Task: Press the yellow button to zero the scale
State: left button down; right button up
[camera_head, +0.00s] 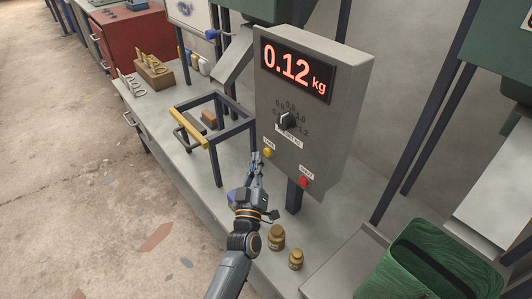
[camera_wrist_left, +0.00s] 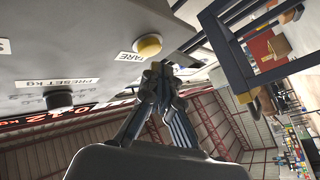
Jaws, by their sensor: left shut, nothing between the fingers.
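The yellow button (camera_head: 267,153) is on the lower left of the grey scale box (camera_head: 315,130), by a small white label. In the left wrist view the yellow button (camera_wrist_left: 148,46) shows large, beside a label reading TARE. The scale's red display (camera_head: 295,71) reads 0.12 kg. My left gripper (camera_head: 257,157) is shut and empty, its tips close to the yellow button. In the left wrist view its fingertips (camera_wrist_left: 157,72) appear just below the button; I cannot tell whether they touch it. My right gripper is not in view.
A red button (camera_head: 304,182) and a black dial (camera_head: 289,121) are on the same box. A dark frame with a yellow bar (camera_head: 190,129) stands to the left. Two brass weights (camera_head: 276,237) stand on the bench below. A green sack (camera_head: 425,262) is at lower right.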

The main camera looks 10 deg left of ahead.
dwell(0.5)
pick_arm(q)
jog(key=shift+w+d, duration=0.1)
jog(key=shift+w, duration=0.05)
jog(key=shift+w+d, duration=0.15)
jog(key=shift+w, duration=0.05)
jog(key=shift+w+d, duration=0.1)
jog(key=shift+w, duration=0.05)
dwell(0.6)
